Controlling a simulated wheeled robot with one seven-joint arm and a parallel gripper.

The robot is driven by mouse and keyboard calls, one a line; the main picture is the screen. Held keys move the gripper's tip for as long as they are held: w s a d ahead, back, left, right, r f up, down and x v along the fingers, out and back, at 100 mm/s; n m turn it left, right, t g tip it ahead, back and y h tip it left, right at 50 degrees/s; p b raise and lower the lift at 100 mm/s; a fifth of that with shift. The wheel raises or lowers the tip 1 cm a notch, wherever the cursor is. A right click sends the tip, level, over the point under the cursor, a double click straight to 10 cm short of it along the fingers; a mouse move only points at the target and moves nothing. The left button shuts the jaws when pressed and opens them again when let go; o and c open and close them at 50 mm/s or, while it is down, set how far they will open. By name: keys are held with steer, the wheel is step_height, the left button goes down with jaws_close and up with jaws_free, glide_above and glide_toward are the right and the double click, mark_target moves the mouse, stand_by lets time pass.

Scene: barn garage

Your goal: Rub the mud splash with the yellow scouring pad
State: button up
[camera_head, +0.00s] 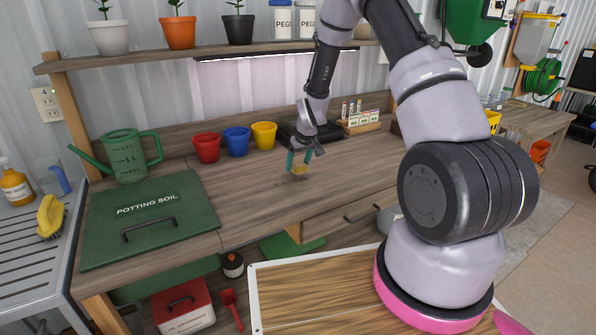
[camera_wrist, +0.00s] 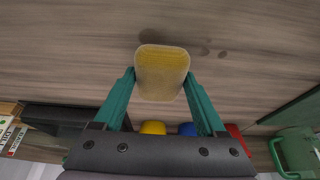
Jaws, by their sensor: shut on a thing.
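My gripper (camera_head: 301,161) is over the wooden bench top and is shut on the yellow scouring pad (camera_head: 299,170). In the wrist view the pad (camera_wrist: 162,72) sits between my two teal fingertips (camera_wrist: 160,80), its broad face toward the camera. The mud splash (camera_wrist: 203,49) shows there as a few brown spots on the wood, just beyond the pad and to its right. Part of the splash may be hidden behind the pad. In the head view a dark patch lies under the pad; I cannot tell mud from shadow, or whether the pad touches the wood.
Red (camera_head: 206,147), blue (camera_head: 237,138) and yellow (camera_head: 264,135) pots stand behind my gripper. A black case (camera_head: 293,133) and a rack of small packets (camera_head: 360,122) are at the back. The green potting soil lid (camera_head: 185,191) and watering can (camera_head: 128,160) are left. The front bench area is clear.

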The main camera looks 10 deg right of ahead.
mark_target(295, 161)
steer(key=shift+r, duration=2.6)
